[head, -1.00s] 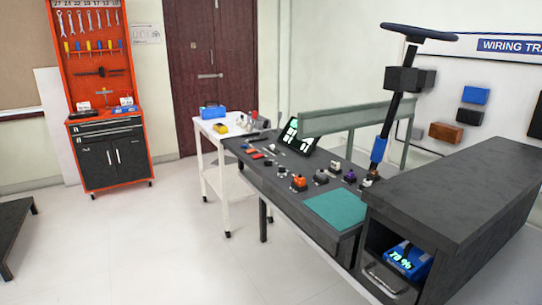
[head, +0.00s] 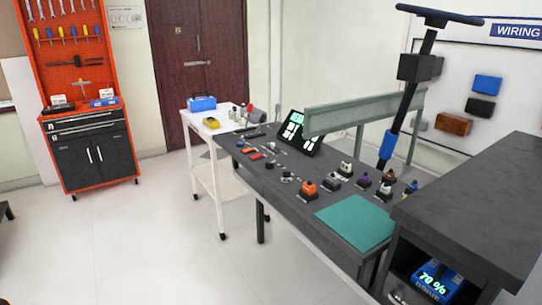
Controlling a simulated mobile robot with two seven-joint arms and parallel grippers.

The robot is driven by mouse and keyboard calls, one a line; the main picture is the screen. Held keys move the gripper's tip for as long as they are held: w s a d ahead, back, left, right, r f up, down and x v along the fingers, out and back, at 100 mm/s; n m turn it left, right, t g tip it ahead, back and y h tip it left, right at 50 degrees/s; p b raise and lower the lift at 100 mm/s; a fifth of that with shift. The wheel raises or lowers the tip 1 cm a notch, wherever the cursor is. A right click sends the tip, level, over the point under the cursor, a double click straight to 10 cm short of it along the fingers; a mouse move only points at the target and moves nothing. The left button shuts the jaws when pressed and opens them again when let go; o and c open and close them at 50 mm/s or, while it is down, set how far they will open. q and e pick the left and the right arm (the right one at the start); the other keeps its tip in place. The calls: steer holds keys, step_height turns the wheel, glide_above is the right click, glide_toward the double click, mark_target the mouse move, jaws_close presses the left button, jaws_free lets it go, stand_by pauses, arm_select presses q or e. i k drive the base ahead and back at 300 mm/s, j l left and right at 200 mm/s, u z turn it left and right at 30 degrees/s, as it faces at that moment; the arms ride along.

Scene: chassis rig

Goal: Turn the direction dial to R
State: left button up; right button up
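A dark workbench (head: 278,197) carries several small knobs and switches. They include an orange and black one (head: 308,190), a dark grey one (head: 331,184), a cream one (head: 345,170), a purple one (head: 363,181), a brown one (head: 389,176) and a white-topped one (head: 384,192). I cannot tell which is the direction dial; letters on them are too small to read. A tilted black screen (head: 296,132) with bright panels stands at the bench's back. Neither of my grippers is in view.
A teal mat (head: 355,221) lies on the bench's near right part. A dark raised cabinet (head: 480,192) stands at the right, with a blue unit (head: 437,281) reading 70 % below. A white cart (head: 205,165) adjoins the bench.

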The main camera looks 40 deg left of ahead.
mark_target(269, 164)
steer(key=i+j+z, duration=0.1)
steer(key=j, duration=0.3)
steer(key=i+j, duration=0.15)
steer(key=j, duration=0.2)
steer(key=i+j+z, duration=0.15)
steer(key=j, duration=0.25)
steer(key=i+j+z, duration=0.1)
steer(key=j, duration=0.3)
